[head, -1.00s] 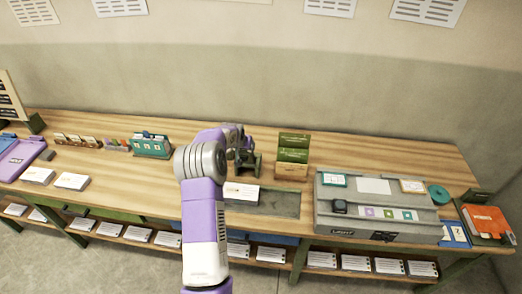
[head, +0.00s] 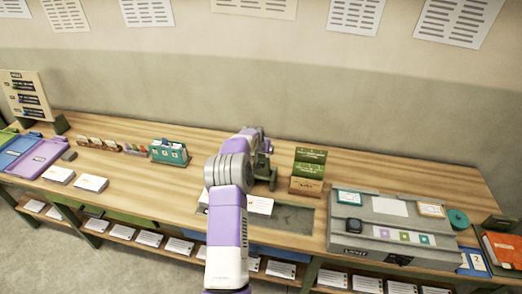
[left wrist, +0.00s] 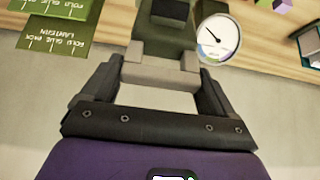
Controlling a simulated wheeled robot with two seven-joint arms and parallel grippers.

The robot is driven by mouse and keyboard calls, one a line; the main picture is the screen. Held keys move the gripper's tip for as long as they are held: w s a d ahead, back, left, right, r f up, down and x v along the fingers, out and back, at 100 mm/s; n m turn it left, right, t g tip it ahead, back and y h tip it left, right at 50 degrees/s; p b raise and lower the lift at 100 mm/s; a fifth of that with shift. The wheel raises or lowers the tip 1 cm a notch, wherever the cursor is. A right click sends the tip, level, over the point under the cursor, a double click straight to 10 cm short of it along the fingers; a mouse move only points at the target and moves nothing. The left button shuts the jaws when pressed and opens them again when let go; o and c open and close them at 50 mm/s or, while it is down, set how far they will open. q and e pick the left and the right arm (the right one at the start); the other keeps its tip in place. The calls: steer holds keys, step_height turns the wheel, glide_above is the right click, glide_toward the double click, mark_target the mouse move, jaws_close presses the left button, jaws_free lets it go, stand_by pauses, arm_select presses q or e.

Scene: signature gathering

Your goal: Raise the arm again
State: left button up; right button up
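My right gripper is not in view.
A green-topped box (head: 307,172) stands close to the right of the device. White cards (head: 259,205) lie in front, by a dark tray (head: 293,218). A grey case (head: 385,235) is farther right. A teal holder (head: 169,152) is left, with bare wood between.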

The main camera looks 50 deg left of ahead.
arm_select(q)
steer(key=shift+o, duration=0.8)
steer(key=shift+w+f, duration=0.1)
steer(key=shift+f, duration=0.05)
steer(key=b+v, duration=0.1)
steer(key=v, duration=0.6)
steer(key=shift+r, duration=0.25)
